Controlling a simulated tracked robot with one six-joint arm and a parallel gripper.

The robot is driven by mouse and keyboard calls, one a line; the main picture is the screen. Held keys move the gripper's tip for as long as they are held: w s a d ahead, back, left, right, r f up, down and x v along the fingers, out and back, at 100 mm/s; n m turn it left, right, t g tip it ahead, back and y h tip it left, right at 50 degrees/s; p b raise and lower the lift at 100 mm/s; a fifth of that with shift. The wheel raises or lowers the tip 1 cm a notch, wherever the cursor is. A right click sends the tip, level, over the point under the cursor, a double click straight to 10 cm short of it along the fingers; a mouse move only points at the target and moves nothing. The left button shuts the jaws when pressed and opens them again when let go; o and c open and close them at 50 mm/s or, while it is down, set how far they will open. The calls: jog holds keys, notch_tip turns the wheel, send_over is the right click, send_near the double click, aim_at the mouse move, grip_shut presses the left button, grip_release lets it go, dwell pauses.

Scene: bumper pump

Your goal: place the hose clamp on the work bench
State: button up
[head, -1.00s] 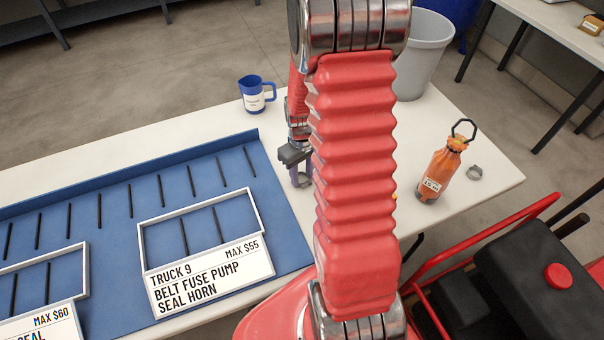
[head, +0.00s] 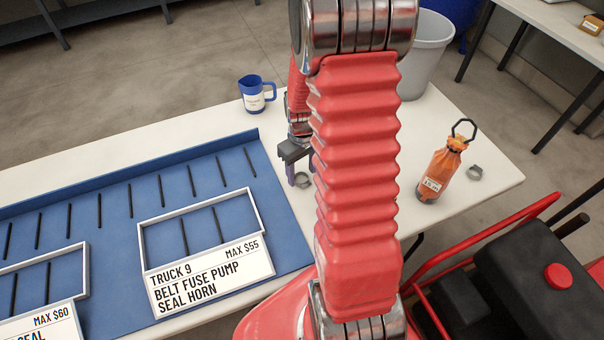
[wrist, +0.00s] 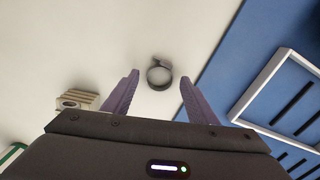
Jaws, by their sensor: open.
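A grey metal hose clamp (head: 302,184) lies on the white work bench (head: 451,118), just right of the blue board. In the wrist view the clamp (wrist: 160,67) shows as a ring on the white top, between and slightly beyond my fingertips, touching neither. My gripper (head: 291,172) is beside this clamp in the head view, partly hidden behind my arm. A second hose clamp (head: 475,173) lies at the bench's right end, beside an orange bottle (head: 439,172).
A blue mug (head: 257,95) stands at the bench's back edge. The blue board (head: 110,200) with white frames and labels covers the left. A small beige ribbed object (wrist: 78,100) is left of my fingers.

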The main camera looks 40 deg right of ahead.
aim_at(301, 178)
notch_tip(301, 178, up, 11)
jog(key=shift+f, duration=0.2)
dwell(0.3)
dwell(0.4)
jog(key=s+a+r+t, duration=0.2)
jog(key=s+a+r, duration=0.3)
jog(key=a+r, duration=0.4)
jog(key=s+a+r+t, duration=0.3)
jog(key=s+a+r, duration=0.3)
jog(key=a+r, duration=0.3)
jog(key=shift+s+a+r+t, duration=0.3)
jog(key=shift+a, duration=0.8)
